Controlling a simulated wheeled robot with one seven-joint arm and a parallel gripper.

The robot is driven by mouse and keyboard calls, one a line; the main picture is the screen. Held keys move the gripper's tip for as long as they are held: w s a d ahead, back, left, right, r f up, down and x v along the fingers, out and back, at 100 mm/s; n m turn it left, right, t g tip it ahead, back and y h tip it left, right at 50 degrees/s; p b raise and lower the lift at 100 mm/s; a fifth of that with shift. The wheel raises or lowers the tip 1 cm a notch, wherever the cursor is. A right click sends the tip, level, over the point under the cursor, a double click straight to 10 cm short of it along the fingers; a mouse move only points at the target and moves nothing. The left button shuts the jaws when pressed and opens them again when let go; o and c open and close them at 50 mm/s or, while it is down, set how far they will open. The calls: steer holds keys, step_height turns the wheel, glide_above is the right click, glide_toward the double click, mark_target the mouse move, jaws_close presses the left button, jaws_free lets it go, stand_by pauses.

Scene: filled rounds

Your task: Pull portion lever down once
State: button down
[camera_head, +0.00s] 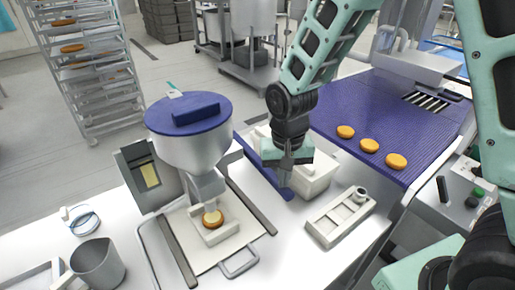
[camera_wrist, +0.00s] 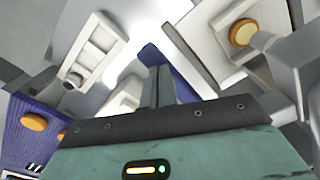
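The filling machine has a silver hopper (camera_head: 190,150) with a blue lid (camera_head: 188,112), left of centre in the head view. A round bun with a pale top (camera_head: 213,219) sits on a white holder under its nozzle; it also shows in the wrist view (camera_wrist: 243,33). I cannot clearly make out the portion lever; a grey part (camera_head: 233,154) juts from the hopper's right side. My gripper (camera_head: 285,182) points down, right of the machine and apart from it. In the wrist view its fingers (camera_wrist: 158,82) are together with nothing between them.
A white box (camera_head: 312,178) stands behind my gripper, beside a dark blue bar (camera_head: 262,168). A white slotted tray (camera_head: 341,217) lies to the right. Several buns lie on the blue conveyor (camera_head: 345,105). A metal jug (camera_head: 98,264) stands front left.

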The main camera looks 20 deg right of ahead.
step_height(320, 180, up, 15)
steer(key=p, duration=1.2)
steer(key=shift+f, duration=0.2)
stand_by(0.4)
steer(key=s+a+n+b, duration=0.3)
steer(key=s+n+b, duration=0.1)
steer(key=s, duration=0.5)
steer(key=s+a+f+n+b, duration=0.1)
steer(key=s+a+n+b, duration=0.2)
steer(key=s, duration=0.7)
steer(key=n+b, duration=0.2)
steer(key=n, duration=0.1)
steer(key=shift+a+f+y+b, duration=0.25)
steer(key=shift+a+y+b, duration=0.05)
